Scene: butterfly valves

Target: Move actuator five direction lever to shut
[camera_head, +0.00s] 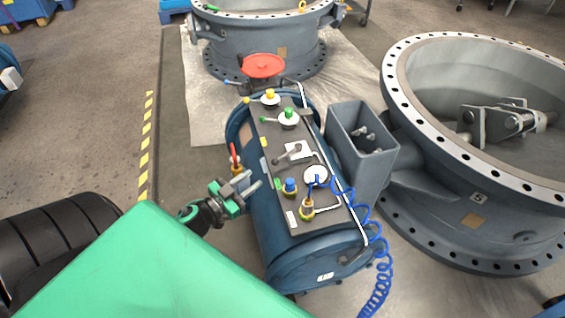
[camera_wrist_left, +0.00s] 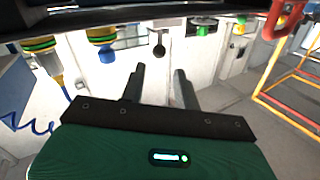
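The actuator is a blue cylinder (camera_head: 258,215) with a dark control panel on top, beside a big grey valve whose label appears to read 5. The direction lever (camera_head: 287,157) looks like a grey handle on a white plate near the panel's middle; a dark round knob (camera_wrist_left: 158,50), probably its end, shows in the left wrist view. My left gripper (camera_head: 248,186) is at the panel's left side, below and left of the lever, apart from it. In the left wrist view its two fingers (camera_wrist_left: 159,74) are spread with nothing between them. My right gripper is not in view.
The panel carries a blue knob (camera_head: 290,186), a green knob (camera_head: 289,114), a yellow knob (camera_head: 270,95) and a round gauge (camera_head: 315,175). A red-handled lever (camera_head: 234,157) stands at its left edge. A blue coiled hose (camera_head: 374,250) hangs at the right.

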